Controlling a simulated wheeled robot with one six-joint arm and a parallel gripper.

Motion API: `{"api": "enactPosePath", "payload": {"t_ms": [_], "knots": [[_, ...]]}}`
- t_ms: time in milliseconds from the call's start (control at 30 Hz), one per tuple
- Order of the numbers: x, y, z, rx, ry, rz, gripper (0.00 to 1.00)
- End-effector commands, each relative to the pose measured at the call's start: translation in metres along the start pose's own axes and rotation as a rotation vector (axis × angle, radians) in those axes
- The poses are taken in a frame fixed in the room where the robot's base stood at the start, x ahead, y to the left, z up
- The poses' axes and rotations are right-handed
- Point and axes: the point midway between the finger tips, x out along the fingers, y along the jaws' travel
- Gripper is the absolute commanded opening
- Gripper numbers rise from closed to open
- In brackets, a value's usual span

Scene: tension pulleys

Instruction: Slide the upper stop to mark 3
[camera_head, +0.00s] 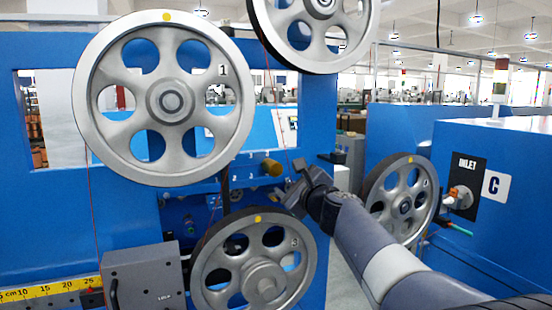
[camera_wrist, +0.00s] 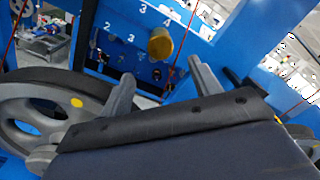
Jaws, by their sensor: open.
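A brass-coloured round knob (camera_head: 272,167), which looks like the upper stop, sits on the blue panel between the large pulleys. In the wrist view the knob (camera_wrist: 160,43) stands just below the upper row's mark 4 (camera_wrist: 166,22), to the right of mark 3 (camera_wrist: 142,9). My gripper (camera_head: 292,182) is just to the right of and below the knob in the head view. In the wrist view the two fingers of my gripper (camera_wrist: 160,70) are apart and empty, with the knob beyond them and apart from them. A second stop is not clear to me.
Pulley 1 (camera_head: 165,98) is at upper left, another pulley (camera_head: 318,22) at the top. A pulley (camera_head: 254,262) lies below the knob and one (camera_head: 398,200) stands right of my arm. Thin red cords hang nearby. A grey box (camera_head: 142,278) is at lower left.

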Motion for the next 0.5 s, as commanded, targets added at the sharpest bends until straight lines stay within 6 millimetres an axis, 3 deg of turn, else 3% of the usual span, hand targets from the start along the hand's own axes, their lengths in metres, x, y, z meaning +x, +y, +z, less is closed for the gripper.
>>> {"api": "enactPosePath", "payload": {"t_ms": [167, 500], "knots": [[0.013, -0.002, 0.001, 0.01, -0.001, -0.003, 0.59], [0.067, -0.003, 0.003, 0.008, -0.001, -0.001, 0.59]]}}
